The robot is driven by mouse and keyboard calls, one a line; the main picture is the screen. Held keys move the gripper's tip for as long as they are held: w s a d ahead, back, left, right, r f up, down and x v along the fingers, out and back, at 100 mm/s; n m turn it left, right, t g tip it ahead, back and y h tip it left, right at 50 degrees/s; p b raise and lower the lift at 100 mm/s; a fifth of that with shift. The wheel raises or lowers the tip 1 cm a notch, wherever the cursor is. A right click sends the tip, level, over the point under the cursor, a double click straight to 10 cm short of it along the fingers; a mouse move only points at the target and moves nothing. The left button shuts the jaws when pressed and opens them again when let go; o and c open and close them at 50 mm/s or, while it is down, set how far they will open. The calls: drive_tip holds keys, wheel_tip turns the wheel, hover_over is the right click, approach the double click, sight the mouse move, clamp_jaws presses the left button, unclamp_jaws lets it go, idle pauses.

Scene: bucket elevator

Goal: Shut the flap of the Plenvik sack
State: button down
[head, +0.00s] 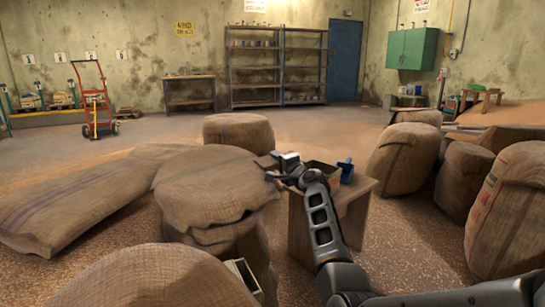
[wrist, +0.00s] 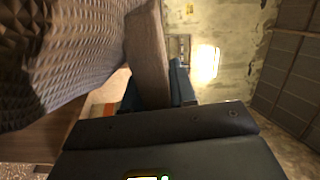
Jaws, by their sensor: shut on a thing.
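A burlap sack (head: 210,240) stands upright at centre left, with a broad round cloth flap (head: 205,185) draped over its top. No Plenvik name is readable on it. My gripper (head: 275,172) is at the flap's right edge. In the wrist view, coarse woven cloth (wrist: 60,50) fills the upper left, and a brown band of it (wrist: 148,50) runs between the dark fingers (wrist: 157,92). My gripper is shut on this band, seemingly the flap's edge. The exact grip is too small to make out in the head view.
A wooden stand (head: 355,205) with a blue scoop (head: 346,170) stands just right of my gripper. Another sack (head: 240,132) is behind, a flat sack (head: 75,205) lies left, and several sacks (head: 405,158) crowd the right. Open floor lies beyond.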

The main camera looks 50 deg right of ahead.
drive_tip(key=shift+m, duration=0.7)
drive_tip(key=shift+f+b, duration=1.25)
drive_tip(key=shift+f, duration=1.2)
drive_tip(key=shift+f, duration=0.15)
drive_tip(key=c, duration=1)
unclamp_jaws()
drive_tip(key=shift+f, duration=0.1)
drive_tip(key=shift+d, duration=0.1)
drive_tip(key=shift+r, duration=0.2)
drive_tip(key=p+v, duration=0.2)
drive_tip(key=v, duration=0.5)
drive_tip(key=shift+s+p, duration=0.35)
drive_tip(key=shift+p, duration=0.05)
drive_tip(key=shift+f, duration=0.1)
